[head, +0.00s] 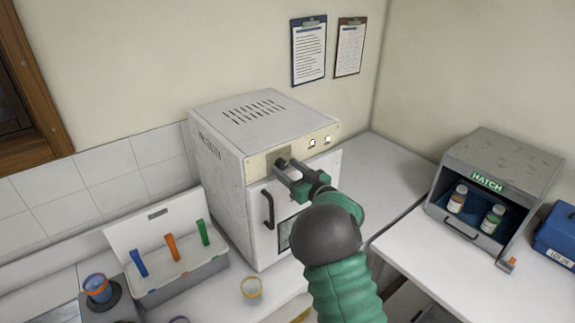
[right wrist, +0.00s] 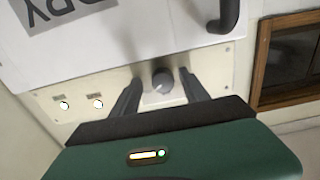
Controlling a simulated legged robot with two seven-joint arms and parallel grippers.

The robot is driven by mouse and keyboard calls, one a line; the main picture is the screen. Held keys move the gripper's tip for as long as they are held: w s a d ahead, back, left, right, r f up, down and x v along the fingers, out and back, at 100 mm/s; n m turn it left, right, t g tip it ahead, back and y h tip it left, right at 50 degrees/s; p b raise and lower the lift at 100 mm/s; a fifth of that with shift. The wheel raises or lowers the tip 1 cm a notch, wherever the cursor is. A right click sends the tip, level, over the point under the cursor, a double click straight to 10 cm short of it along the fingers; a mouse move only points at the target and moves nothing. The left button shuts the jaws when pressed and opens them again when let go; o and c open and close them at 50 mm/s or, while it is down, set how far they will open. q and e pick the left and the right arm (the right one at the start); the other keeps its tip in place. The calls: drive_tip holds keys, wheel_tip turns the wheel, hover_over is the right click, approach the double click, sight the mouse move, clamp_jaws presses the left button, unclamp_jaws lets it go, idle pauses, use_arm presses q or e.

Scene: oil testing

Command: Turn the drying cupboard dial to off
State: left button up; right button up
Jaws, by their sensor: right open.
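The drying cupboard (head: 222,150) is a white box with a vented top, a dark door handle and a cream control panel along the upper front. My right gripper (head: 287,170) is at this panel and hides the dial in the head view. The open fingers of my right gripper (right wrist: 160,84) stand on either side of the dial, with gaps visible. I cannot tell the dial's setting. My left gripper is not in view.
Two small lit indicators (head: 319,142) are on the panel. A grey hatch (head: 535,168) with two bottles stands on the right counter.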

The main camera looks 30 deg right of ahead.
drive_tip(key=shift+w+a, duration=0.1)
drive_tip(key=shift+a, duration=0.05)
drive_tip(key=shift+c, duration=0.2)
drive_tip(key=shift+c, duration=1.2)
clamp_jaws()
